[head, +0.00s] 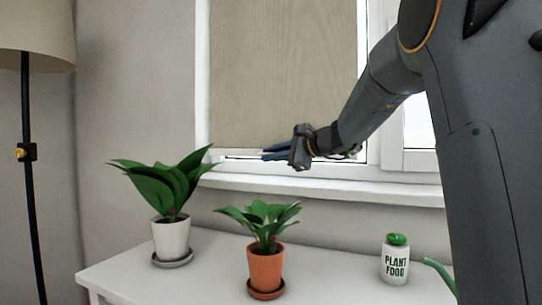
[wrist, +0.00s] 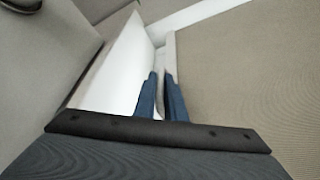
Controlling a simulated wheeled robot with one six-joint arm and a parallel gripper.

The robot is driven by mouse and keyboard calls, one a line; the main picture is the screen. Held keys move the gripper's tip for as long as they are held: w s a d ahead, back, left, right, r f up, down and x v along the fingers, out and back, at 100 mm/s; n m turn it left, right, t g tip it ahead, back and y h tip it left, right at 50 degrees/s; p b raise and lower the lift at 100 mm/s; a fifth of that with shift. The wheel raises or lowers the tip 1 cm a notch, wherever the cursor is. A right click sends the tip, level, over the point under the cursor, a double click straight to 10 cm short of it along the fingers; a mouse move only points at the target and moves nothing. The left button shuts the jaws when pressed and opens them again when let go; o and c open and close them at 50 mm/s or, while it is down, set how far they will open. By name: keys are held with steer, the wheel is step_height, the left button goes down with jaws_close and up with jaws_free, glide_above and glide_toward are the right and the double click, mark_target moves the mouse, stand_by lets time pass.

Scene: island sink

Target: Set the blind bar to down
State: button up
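The beige blind (head: 282,75) hangs over the left window pane and covers almost all of it. Its pale blind bar (head: 228,152) runs along the lower edge, a little above the bottom of the window frame. My gripper (head: 265,154) is at this bar, with its blue fingers pointing left along the window. In the wrist view the blind bar (wrist: 170,50) runs toward my gripper (wrist: 159,76). The fingers are close together with a narrow gap and appear shut on the bar. The fingers hide part of the contact.
The white sill (head: 300,186) lies below the blind. A white table (head: 205,278) stands in front with a plant in a white pot (head: 171,238), a plant in an orange pot (head: 265,270) and a plant food bottle (head: 395,263). A floor lamp (head: 28,170) stands at left.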

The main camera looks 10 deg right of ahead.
steer(key=shift+o, duration=0.4)
steer(key=shift+p+v, duration=0.45)
steer(key=shift+v, duration=3.5)
steer(key=shift+o, duration=0.2)
